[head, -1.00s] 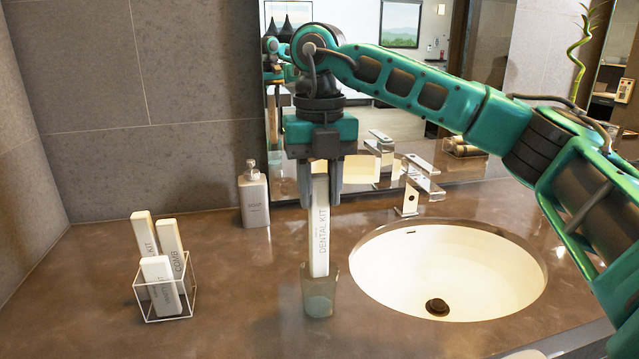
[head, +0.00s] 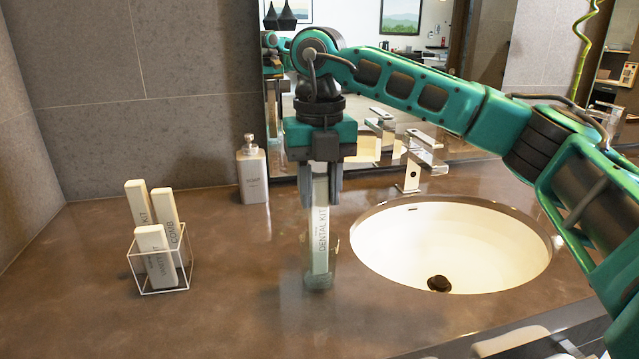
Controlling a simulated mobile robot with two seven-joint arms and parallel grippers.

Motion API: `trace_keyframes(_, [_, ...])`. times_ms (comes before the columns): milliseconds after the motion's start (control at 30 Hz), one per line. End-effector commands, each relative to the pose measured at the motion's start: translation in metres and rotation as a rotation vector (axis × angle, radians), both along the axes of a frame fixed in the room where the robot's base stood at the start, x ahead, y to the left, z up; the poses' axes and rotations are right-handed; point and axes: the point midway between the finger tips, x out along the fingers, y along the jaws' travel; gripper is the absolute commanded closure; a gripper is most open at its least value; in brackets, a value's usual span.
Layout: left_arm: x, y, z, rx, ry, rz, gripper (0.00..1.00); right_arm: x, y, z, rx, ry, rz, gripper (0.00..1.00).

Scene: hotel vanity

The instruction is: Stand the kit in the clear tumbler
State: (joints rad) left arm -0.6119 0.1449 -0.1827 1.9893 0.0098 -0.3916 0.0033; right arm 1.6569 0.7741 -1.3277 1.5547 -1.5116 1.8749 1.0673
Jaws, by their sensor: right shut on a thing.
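The white dental kit box (head: 320,228) is upright in the head view, its lower part inside the clear tumbler (head: 318,281). The tumbler stands on the counter, left of the sink. My right gripper (head: 321,198) points straight down above the tumbler and is shut on the upper part of the kit. The tumbler's rim is faint against the counter, and I cannot tell whether the kit touches its bottom. My left gripper is not in view.
A wire-edged clear box (head: 187,272) holding several white boxes stands on the left. A soap bottle (head: 252,172) stands by the back wall. The sink (head: 450,250) and faucet (head: 414,165) are to the right. The front left counter is clear.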

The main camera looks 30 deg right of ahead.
Motion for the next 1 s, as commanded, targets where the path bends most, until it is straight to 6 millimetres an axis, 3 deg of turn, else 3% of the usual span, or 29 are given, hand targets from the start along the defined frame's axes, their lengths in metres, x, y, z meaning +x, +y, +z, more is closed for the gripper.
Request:
trace_keyframes(433, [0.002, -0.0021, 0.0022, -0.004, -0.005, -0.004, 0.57, 0.0, -0.0001, -0.0053, 0.0, 0.0, 0.0, 1.0])
trace_keyframes(467, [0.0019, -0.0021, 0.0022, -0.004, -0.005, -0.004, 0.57, 0.0, -0.0001, -0.0053, 0.0, 0.0, 0.0, 0.62])
trace_keyframes(500, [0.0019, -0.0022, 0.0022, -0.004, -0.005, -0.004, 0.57, 0.0, -0.0001, -0.0053, 0.0, 0.0, 0.0, 0.59])
trace_keyframes(733, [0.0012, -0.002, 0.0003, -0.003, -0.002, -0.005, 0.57, 0.0, 0.0, -0.0053, 0.0, 0.0, 0.0, 0.37])
trace_keyframes(1000, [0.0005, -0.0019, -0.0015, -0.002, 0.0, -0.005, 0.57, 0.0001, 0.0001, -0.0041, 0.0, 0.0, 0.0, 0.35])
